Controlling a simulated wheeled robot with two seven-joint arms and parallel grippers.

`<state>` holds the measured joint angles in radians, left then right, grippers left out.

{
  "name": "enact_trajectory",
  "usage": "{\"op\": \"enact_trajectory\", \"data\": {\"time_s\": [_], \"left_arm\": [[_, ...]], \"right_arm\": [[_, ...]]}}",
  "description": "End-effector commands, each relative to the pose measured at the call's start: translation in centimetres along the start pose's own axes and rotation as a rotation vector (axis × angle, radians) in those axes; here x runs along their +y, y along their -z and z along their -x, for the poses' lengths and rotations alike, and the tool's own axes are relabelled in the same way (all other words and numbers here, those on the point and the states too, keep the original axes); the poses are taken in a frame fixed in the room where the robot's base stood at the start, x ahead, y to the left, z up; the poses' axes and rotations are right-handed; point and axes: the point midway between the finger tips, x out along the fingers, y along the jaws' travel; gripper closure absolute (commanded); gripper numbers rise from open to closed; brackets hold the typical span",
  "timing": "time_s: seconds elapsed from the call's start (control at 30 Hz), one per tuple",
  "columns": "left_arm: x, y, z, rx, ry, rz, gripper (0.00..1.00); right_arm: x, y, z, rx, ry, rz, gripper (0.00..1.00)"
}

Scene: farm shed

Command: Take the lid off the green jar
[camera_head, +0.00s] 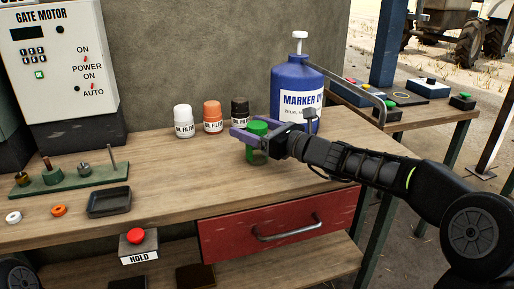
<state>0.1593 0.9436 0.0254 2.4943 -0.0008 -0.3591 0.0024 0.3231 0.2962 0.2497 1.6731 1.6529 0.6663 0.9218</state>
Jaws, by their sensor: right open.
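The green jar (256,156) stands upright on the wooden workbench. Its bright green lid (258,127) sits on top of it. My right gripper (249,133) reaches in from the right, with its purple-grey fingers at lid height around the jar's top. The gripper is open; whether a finger touches the lid I cannot tell. The right side of the jar is partly hidden by the gripper. My left gripper does not show.
White (183,122), orange (213,117) and black (240,108) oil filter bottles stand just behind. A blue marker dye jug (292,84) stands behind the gripper. A black tray (109,202) and a green peg rack (70,180) are at left. A red drawer (240,236) is below.

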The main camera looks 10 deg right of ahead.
Motion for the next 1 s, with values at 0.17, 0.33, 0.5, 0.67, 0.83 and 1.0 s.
{"op": "enact_trajectory", "data": {"time_s": [0.17, 0.33, 0.5, 0.67, 0.83, 1.0], "left_arm": [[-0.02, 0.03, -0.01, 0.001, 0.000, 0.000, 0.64], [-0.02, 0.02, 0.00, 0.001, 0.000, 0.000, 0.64], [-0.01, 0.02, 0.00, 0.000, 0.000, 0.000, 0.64], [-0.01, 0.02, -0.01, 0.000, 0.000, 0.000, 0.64], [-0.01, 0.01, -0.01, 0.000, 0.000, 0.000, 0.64], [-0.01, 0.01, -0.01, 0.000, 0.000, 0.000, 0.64]], "right_arm": [[-0.06, 0.00, -0.59, 0.001, 0.002, 0.000, 0.28], [-0.05, -0.01, -0.55, 0.001, 0.002, 0.000, 0.28], [-0.05, -0.02, -0.54, 0.000, 0.002, 0.000, 0.28], [-0.05, -0.02, -0.53, 0.000, 0.002, 0.000, 0.28], [-0.05, -0.02, -0.53, 0.000, 0.002, 0.000, 0.42], [-0.05, -0.03, -0.53, 0.000, 0.002, 0.000, 0.56]]}}
